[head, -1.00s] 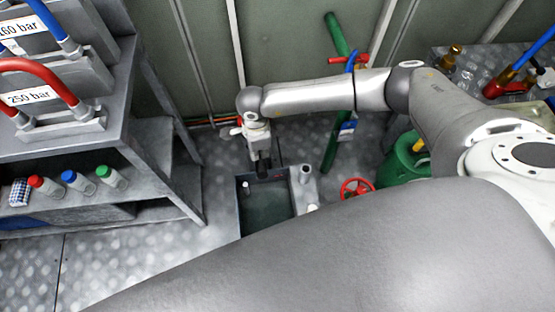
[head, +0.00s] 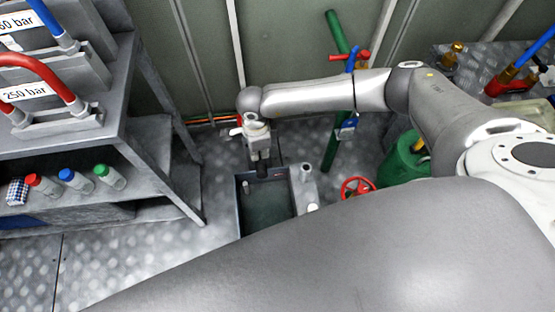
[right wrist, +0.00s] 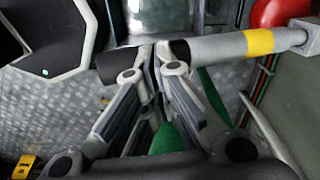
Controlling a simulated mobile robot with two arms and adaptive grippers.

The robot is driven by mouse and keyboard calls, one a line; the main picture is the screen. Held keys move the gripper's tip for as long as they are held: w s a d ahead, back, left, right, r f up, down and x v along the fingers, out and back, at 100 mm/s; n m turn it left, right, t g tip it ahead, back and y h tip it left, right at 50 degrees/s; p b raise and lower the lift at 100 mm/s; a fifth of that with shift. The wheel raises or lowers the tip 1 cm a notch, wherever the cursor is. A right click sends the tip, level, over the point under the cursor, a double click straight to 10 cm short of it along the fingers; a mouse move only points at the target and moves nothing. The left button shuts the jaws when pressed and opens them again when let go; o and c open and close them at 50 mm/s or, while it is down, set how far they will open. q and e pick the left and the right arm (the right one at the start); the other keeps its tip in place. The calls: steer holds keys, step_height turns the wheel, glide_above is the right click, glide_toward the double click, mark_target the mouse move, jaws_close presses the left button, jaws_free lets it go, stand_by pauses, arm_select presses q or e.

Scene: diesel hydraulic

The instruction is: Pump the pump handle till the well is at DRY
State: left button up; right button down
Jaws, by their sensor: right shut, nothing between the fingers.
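The well is an open square basin (head: 267,212) in the floor, dark greenish inside, with a grey block and short posts (head: 304,182) at its right edge. My right gripper (head: 262,172) points down at the basin's far edge. In the right wrist view a grey bar with a yellow band (right wrist: 258,42) and a black grip (right wrist: 120,65), which looks like the pump handle, runs across the fingertips. My right gripper (right wrist: 157,62) is shut and empty, right against or over this bar; I cannot tell if they touch. No DRY mark is readable. My left gripper is not in view.
A metal shelf (head: 150,130) with small capped bottles (head: 72,182) stands left. A red handwheel (head: 357,188), a green can (head: 400,160) and a green pipe (head: 330,150) stand right of the basin. Clear floor (head: 190,255) lies left of the basin.

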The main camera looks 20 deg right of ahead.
mark_target(260, 157)
steer(key=shift+f+b, duration=1.55)
steer(key=shift+f, duration=0.3)
